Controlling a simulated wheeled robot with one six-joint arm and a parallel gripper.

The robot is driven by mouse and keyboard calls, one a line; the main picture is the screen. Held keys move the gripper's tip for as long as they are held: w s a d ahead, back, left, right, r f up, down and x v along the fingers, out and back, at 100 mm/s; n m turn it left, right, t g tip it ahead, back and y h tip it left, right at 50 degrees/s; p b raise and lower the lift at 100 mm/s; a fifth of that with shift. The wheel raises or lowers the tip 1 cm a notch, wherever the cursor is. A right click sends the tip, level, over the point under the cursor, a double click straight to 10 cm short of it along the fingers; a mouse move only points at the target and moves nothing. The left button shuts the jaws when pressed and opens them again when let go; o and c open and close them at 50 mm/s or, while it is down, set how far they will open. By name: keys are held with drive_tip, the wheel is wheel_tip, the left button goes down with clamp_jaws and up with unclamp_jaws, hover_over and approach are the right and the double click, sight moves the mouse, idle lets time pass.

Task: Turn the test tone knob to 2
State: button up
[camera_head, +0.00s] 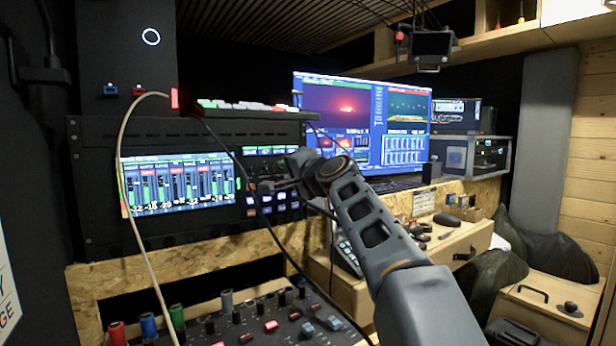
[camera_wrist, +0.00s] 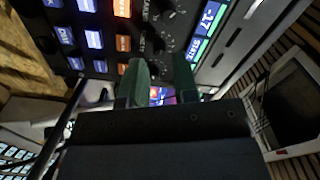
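Small dark knobs with white dial marks (camera_wrist: 156,45) sit on the black panel in the wrist view, just beyond my fingertips. I cannot read their labels well enough to tell which is the test tone knob or where it points. My gripper (camera_wrist: 160,72) has two green fingers standing apart with a gap between them. No knob clearly shows held in that gap. In the head view my gripper (camera_head: 270,187) is at the front of the black rack (camera_head: 97,180), beside the lit buttons, and my wrist hides part of the panel.
A level-meter screen (camera_head: 178,183) is left of my gripper. A pale cable (camera_head: 127,170) and dark cables hang in front of the rack. A mixer (camera_head: 250,325) with plugs and knobs lies below. A large monitor (camera_head: 355,120) stands behind my arm, on the right.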

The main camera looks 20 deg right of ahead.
drive_tip(key=v, duration=1.1)
drive_tip(key=shift+s, duration=0.3)
drive_tip(key=shift+d, duration=0.1)
